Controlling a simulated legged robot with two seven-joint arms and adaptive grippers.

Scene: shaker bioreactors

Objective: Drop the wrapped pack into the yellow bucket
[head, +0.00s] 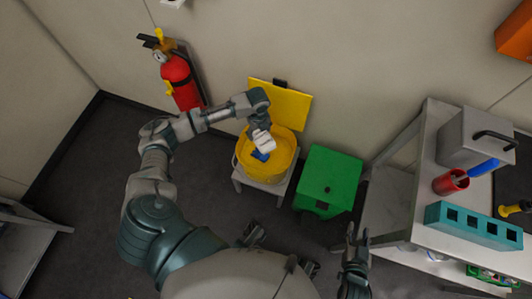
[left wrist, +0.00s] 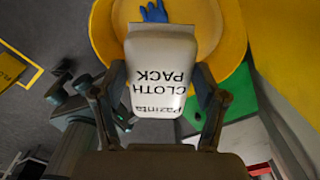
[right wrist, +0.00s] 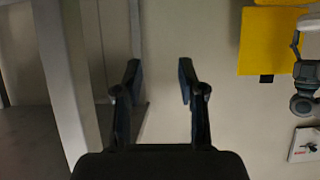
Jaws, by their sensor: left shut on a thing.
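The wrapped pack (left wrist: 160,75) is white with black lettering reading "CLOTH PACK". My left gripper (left wrist: 162,98) is shut on it, with a finger on each side. In the head view the pack (head: 264,141) and the left gripper (head: 262,128) are over the yellow bucket (head: 279,165). The bucket's yellow inside (left wrist: 105,30) shows behind the pack in the left wrist view. A blue item (head: 260,156) lies in the bucket. My right gripper (right wrist: 157,80) is open and empty, away from the bucket; it also shows in the head view (head: 357,235).
The bucket stands on a small white stool (head: 262,187), with a yellow panel (head: 290,103) behind it. A green bin (head: 328,180) is close on the right. A red fire extinguisher (head: 181,80) is at the wall. A cluttered table (head: 400,210) stands at right.

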